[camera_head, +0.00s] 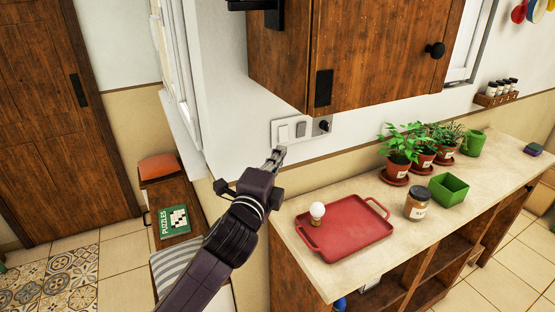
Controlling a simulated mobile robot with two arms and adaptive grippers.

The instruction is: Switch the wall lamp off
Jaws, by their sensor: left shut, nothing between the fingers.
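A wall plate (291,131) with a white rocker switch, a grey switch (301,129) and a black knob (324,125) is on the wall below a wooden cabinet. My left gripper (279,152) is shut and empty, its tips just below the white switch. I cannot tell whether the tips touch the plate. No lit wall lamp can be made out; a black fixture (262,5) at the top edge is cut off, and I cannot tell what it is. My right gripper is not in view.
The counter below holds a red tray (346,228) with a white bulb (317,211), a jar (417,203), a green box (449,189) and potted plants (399,150). The wooden cabinet (360,50) hangs above the switches. A small stand with a puzzle book (175,221) is at left.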

